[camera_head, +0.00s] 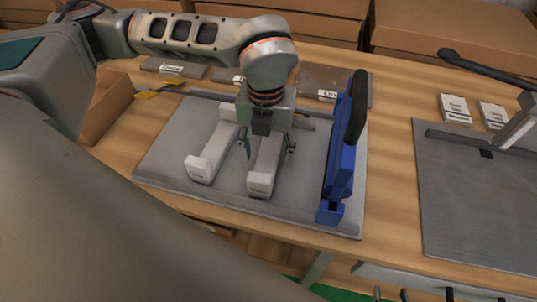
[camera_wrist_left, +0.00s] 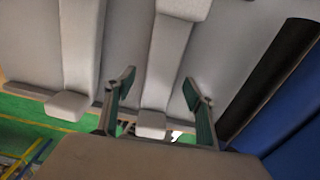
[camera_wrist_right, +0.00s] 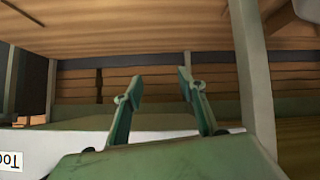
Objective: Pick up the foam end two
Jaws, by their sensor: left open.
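Two long white bars lie side by side on a grey board (camera_head: 165,160), the left bar (camera_head: 215,150) and the right bar (camera_head: 266,158). I cannot read which is foam end two. My left gripper (camera_head: 268,152) is open above the right bar. In the left wrist view its fingers (camera_wrist_left: 159,84) are on either side of that bar, with the end block (camera_wrist_left: 151,124) between them. My right gripper (camera_wrist_right: 160,80) is open and empty.
A blue tool with a black handle (camera_head: 354,108) stands on the board's right side, close to my left gripper. A second grey board (camera_head: 470,190) lies right. Labelled plates, including one (camera_head: 174,67), and cardboard boxes (camera_head: 450,30) are behind. Bare wooden table (camera_head: 392,150) separates the boards.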

